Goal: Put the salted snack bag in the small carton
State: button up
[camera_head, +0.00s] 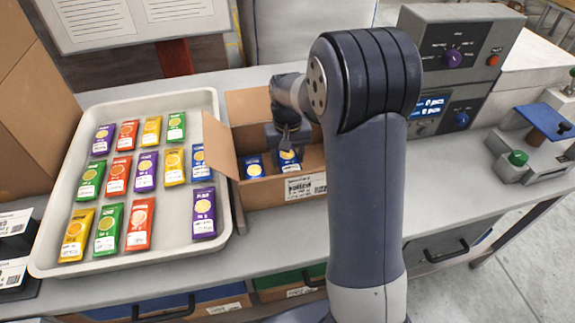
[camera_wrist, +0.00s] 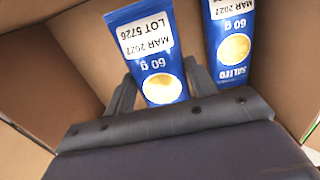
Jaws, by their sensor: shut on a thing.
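The small carton (camera_head: 262,192) stands open on the bench, right of the tray. My gripper (camera_head: 288,146) is inside its opening, shut on a blue snack bag (camera_head: 289,160). In the wrist view the held blue bag (camera_wrist: 148,48) sits between the two fingers and shows 60 g and a lot label. A second blue bag (camera_head: 254,168) is inside the carton to the left of the held one. In the wrist view this second bag (camera_wrist: 232,45) shows its salted-type name. Whether the held bag touches the carton floor cannot be told.
A white tray (camera_head: 150,262) holds purple, red, yellow and green bags and one blue bag (camera_head: 199,157) at its right edge. The carton's left flap (camera_head: 219,146) leans out over the tray's edge.

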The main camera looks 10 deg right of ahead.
aim_at(288, 166)
jog(key=shift+f, duration=1.95)
jog(key=shift+f, duration=0.2)
jog(key=o, duration=1)
jog(key=shift+r, duration=0.2)
notch_tip(288, 166, up, 12)
